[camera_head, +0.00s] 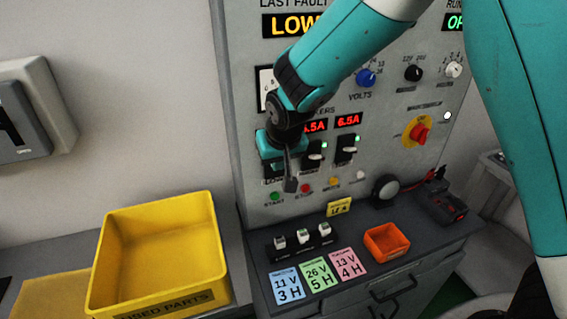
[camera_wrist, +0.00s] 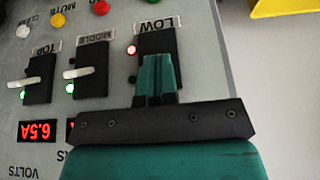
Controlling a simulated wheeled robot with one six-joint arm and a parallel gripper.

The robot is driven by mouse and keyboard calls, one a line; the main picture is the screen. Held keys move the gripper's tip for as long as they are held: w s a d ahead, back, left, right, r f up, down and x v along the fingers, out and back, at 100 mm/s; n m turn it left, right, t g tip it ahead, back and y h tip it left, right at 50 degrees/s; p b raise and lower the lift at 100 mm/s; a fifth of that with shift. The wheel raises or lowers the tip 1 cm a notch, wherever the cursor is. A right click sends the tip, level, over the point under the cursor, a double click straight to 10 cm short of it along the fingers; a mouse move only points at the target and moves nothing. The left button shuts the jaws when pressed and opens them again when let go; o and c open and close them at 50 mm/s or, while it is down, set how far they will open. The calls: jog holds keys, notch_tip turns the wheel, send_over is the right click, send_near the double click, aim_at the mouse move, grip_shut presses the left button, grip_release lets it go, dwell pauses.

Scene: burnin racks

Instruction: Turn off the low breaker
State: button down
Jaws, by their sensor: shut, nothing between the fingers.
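The low breaker (camera_wrist: 157,42) is a black switch under its LOW label in the wrist view, with a red lamp (camera_wrist: 131,50) lit beside it. My gripper (camera_wrist: 158,75) is shut and empty, its green fingers in front of the low breaker. They hide its lever, and contact cannot be told. The middle breaker (camera_wrist: 90,80) and top breaker (camera_wrist: 38,85) show pale levers and green lamps. In the head view my gripper (camera_head: 268,148) is at the left of the breaker row and covers most of the low breaker.
The panel carries a blue volts knob (camera_head: 366,78), a red-and-yellow rotary switch (camera_head: 418,132) and a row of small buttons (camera_head: 306,188) below the breakers. A yellow bin (camera_head: 160,245) stands at left. An orange tray (camera_head: 386,242) sits on the ledge.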

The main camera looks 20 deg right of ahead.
jog(key=t+b, duration=0.1)
jog(key=b, duration=0.3)
jog(key=s+f+t+b, duration=0.1)
jog(key=t+b, duration=0.1)
jog(key=b, duration=0.3)
jog(key=f+t+b, duration=0.1)
jog(key=b, duration=0.3)
jog(key=shift+s+f+t, duration=0.2)
jog(key=shift+s+t, duration=0.05)
jog(key=shift+t, duration=0.05)
jog(key=shift+r, duration=0.1)
jog(key=shift+r+p, duration=0.3)
jog(key=shift+r, duration=0.4)
